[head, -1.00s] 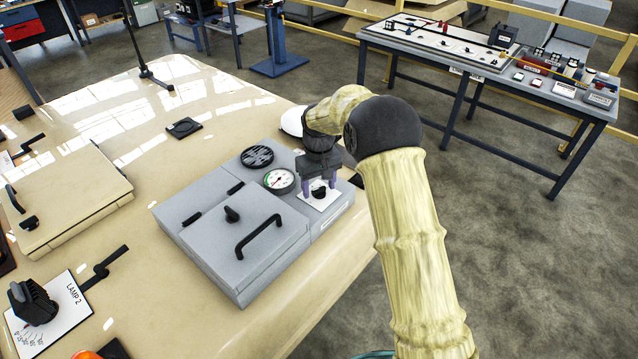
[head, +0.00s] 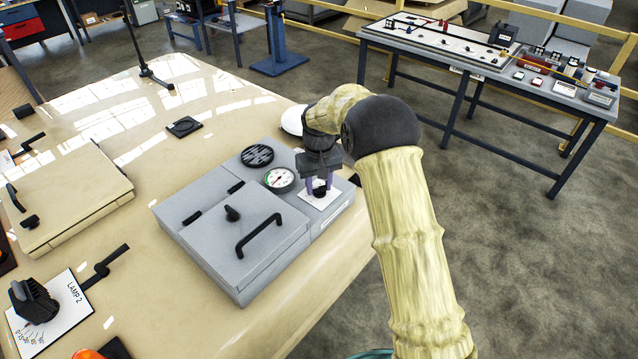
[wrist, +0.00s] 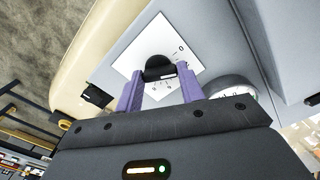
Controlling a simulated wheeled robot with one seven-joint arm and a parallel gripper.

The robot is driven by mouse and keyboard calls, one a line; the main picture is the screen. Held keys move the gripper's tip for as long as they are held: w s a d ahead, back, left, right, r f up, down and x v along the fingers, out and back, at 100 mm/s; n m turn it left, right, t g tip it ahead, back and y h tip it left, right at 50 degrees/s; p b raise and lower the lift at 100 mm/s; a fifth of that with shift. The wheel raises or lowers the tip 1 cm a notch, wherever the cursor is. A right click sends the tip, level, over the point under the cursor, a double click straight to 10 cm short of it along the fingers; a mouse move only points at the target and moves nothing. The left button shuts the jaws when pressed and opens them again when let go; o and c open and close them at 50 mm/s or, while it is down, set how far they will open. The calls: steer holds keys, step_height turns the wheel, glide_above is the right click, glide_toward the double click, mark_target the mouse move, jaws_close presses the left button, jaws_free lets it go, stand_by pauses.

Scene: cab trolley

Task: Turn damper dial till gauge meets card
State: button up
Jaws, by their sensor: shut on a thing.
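The black damper dial (head: 320,189) sits on a white marked plate (head: 311,201) on the grey box. My gripper (head: 318,184) reaches down from above with its purple fingers on either side of the dial, shut on it. In the wrist view the dial (wrist: 158,69) shows between the fingertips, with scale marks on the plate (wrist: 135,55). The round gauge (head: 279,180) is just left of the dial, with a white face and a green band at its left. The gauge (wrist: 232,88) is partly hidden by my gripper in the wrist view. I cannot make out a separate card.
The grey box (head: 222,281) has a lid with a black handle (head: 259,236) and a small knob (head: 232,213). A round black vent (head: 257,156) is behind the gauge. A LAMP 2 dial (head: 33,301) is at front left. A side table (head: 560,101) stands at right.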

steer(key=m+p, duration=0.1)
steer(key=m, duration=0.5)
steer(key=shift+w+r+m, duration=0.1)
steer(key=shift+m, duration=0.3)
steer(key=m+p, duration=0.1)
steer(key=m, duration=0.4)
steer(key=shift+m, duration=0.3)
steer(key=o, duration=1)
step_height(320, 180, up, 17)
steer(key=b, duration=0.2)
steer(key=shift+r, duration=0.15)
